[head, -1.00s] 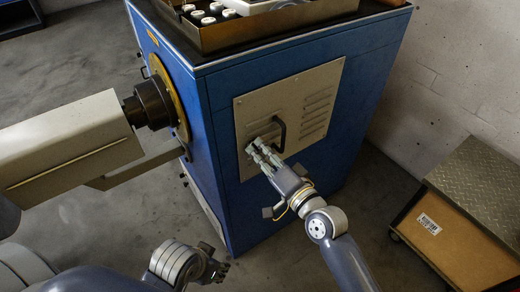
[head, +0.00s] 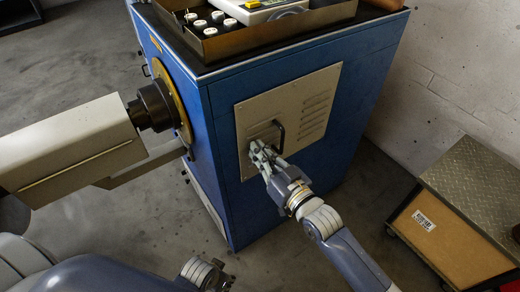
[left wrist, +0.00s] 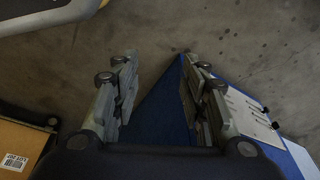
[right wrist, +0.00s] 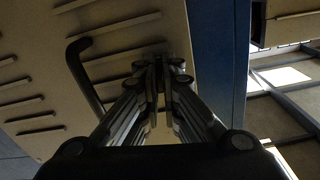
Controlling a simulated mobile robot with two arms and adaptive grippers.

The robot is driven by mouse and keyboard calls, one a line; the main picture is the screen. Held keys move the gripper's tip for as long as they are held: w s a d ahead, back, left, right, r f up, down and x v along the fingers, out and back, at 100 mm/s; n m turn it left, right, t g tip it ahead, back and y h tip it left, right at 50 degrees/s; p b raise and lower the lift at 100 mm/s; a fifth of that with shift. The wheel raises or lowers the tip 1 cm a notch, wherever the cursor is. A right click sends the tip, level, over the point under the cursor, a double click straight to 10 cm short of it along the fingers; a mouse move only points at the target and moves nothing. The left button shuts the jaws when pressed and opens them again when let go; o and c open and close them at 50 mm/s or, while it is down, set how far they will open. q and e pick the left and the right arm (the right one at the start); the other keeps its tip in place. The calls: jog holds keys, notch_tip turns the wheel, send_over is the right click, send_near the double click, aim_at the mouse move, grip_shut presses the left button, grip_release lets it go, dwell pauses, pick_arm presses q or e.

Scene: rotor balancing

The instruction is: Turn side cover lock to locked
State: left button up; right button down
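The side cover (head: 312,98) is a beige vented panel on the blue cabinet, with a dark handle (head: 279,134). In the right wrist view the handle (right wrist: 82,70) stands left of the fingers, apart from them. My right gripper (head: 259,150) is at the lower left part of the cover, below the handle. Its fingers (right wrist: 158,66) are nearly together at the panel, around a small dark piece that seems to be the side cover lock (right wrist: 158,52). The fingers hide most of the lock, so its position is unclear. My left gripper (left wrist: 157,72) is open and empty, above the floor.
The blue cabinet (head: 225,150) carries a tray (head: 250,42) with white round pieces on top. A beige machine arm with a dark hub (head: 155,105) sits at its left face. A cart (head: 445,225) with a barcode label stands at right. Bare floor lies between.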

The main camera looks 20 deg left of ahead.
pick_arm(q)
jog(key=shift+s+a+f+p, duration=0.1)
jog(key=shift+s+f+p, duration=0.2)
jog(key=shift+f, duration=0.45)
jog(key=shift+s+f+p, duration=0.1)
jog(key=shift+s+f, duration=0.25)
jog(key=shift+f, duration=0.4)
pick_arm(e)
jog(key=shift+n, duration=1)
jog(key=c, duration=1.8)
grip_release()
jog(key=v, duration=1.2)
